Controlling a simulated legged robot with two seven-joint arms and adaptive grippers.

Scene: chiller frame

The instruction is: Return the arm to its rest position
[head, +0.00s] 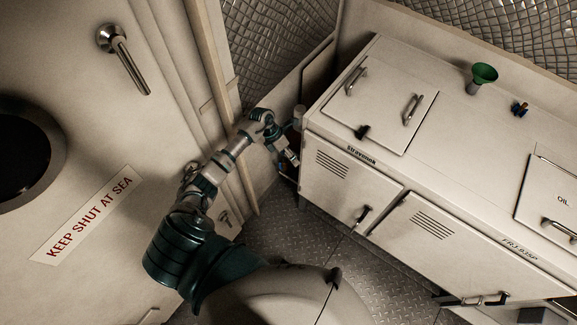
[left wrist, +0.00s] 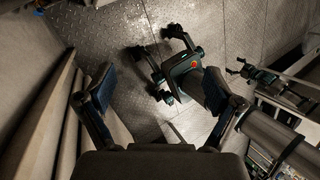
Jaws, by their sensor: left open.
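My left arm reaches from the bottom of the head view up and right. Its gripper (head: 290,157) hangs beside the left end of the white chiller cabinet (head: 335,140), above the floor. In the left wrist view my left gripper (left wrist: 160,78) has its two dark blue-padded fingers spread wide, with nothing held between them.
A white door with a sign (head: 85,215) and lever handle (head: 122,58) stands at left. Patterned metal floor (head: 285,230) lies between door and cabinet. Machinery (left wrist: 290,110) shows at right in the wrist view.

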